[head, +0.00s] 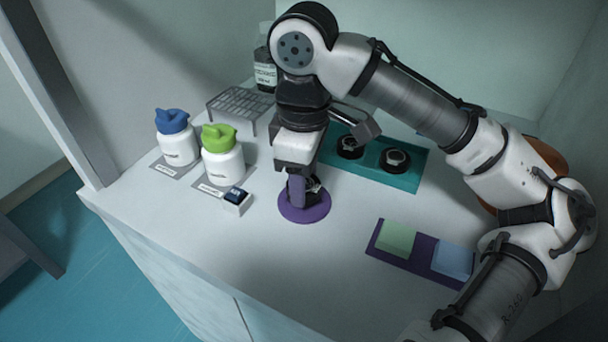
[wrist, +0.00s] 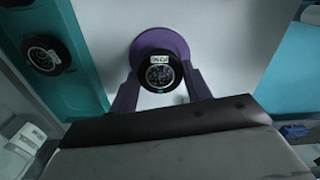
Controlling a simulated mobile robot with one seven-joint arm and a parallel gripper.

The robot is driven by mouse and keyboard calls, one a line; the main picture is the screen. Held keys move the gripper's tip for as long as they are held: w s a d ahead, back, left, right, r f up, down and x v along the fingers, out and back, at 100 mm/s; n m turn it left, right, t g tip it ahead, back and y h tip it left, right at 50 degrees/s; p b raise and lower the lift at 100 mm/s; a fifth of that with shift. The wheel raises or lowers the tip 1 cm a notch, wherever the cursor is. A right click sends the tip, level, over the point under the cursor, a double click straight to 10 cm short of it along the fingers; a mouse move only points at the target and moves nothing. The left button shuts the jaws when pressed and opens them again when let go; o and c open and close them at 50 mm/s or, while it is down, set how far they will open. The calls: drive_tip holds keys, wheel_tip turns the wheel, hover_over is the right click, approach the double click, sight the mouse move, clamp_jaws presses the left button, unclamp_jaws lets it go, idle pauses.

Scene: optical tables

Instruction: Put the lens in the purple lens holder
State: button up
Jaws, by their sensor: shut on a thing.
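The purple lens holder (head: 304,214) is a round purple disc on the white table, below my gripper. It also shows in the wrist view (wrist: 160,36), where its far rim is visible behind the lens. My gripper (head: 302,192) points down over the holder, its fingers shut on the lens. The lens (wrist: 159,73) is a round black-rimmed piece with a white label, held between the two finger tips (wrist: 161,84). It covers the middle of the holder in the wrist view. In the head view the fingers mostly hide it. I cannot tell whether the lens touches the holder.
A teal tray (head: 408,178) with two black round pieces stands behind right. A white bottle with blue cap (head: 175,142), one with green cap (head: 221,158) and a small box (head: 236,203) stand left. A purple tray (head: 417,268) with green and blue blocks lies front right.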

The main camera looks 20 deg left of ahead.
drive_tip(key=shift+f, duration=0.55)
drive_tip(key=o, duration=1.1)
drive_tip(key=shift+r, duration=0.1)
drive_tip(key=shift+r, duration=0.5)
wheel_tip(320, 180, up, 12)
drive_tip(key=p, duration=1.3)
